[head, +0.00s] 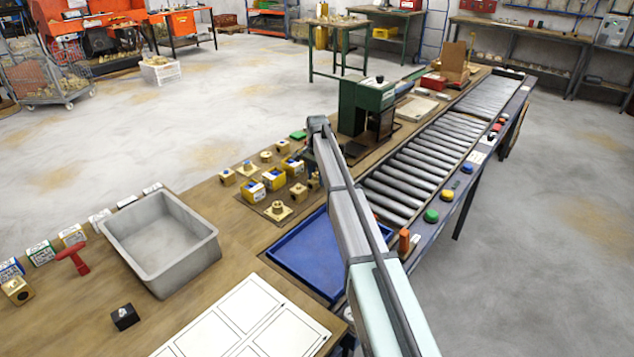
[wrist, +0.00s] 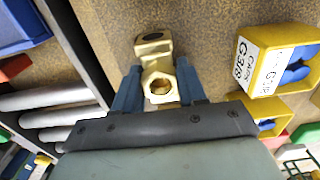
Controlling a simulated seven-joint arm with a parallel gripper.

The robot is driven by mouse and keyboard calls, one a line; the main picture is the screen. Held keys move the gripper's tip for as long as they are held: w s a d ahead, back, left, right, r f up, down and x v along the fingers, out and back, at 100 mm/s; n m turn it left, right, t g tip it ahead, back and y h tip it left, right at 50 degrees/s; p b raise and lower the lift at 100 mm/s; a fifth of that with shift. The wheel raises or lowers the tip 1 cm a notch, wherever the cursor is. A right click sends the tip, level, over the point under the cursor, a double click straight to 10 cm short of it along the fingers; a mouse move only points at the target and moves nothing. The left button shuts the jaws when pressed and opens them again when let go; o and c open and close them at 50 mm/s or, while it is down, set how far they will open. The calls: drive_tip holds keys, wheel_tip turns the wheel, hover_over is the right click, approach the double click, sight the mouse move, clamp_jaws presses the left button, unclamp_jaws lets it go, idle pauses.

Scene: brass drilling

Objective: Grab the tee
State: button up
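A brass fitting that looks like the tee (wrist: 158,62) lies on the brown mat in the wrist view, its hex-edged opening facing me. My gripper (wrist: 160,85) has one blue finger on each side of its near end. The fingers are very close to the brass; I cannot tell whether they touch or press on it. In the head view my gripper is mostly hidden by my arm, at the right edge of the group of brass parts. A brass piece (head: 313,182) shows partly there.
Yellow label bins (head: 274,179) and other brass fittings (head: 278,209) stand close by on the mat; a yellow bin (wrist: 275,60) is right of my fingers. A blue tray (head: 310,255), roller conveyor (head: 410,175), green machine (head: 365,105) and grey bin (head: 160,240) surround the area.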

clamp_jaws()
drive_tip(key=shift+r, duration=0.1)
idle(0.3)
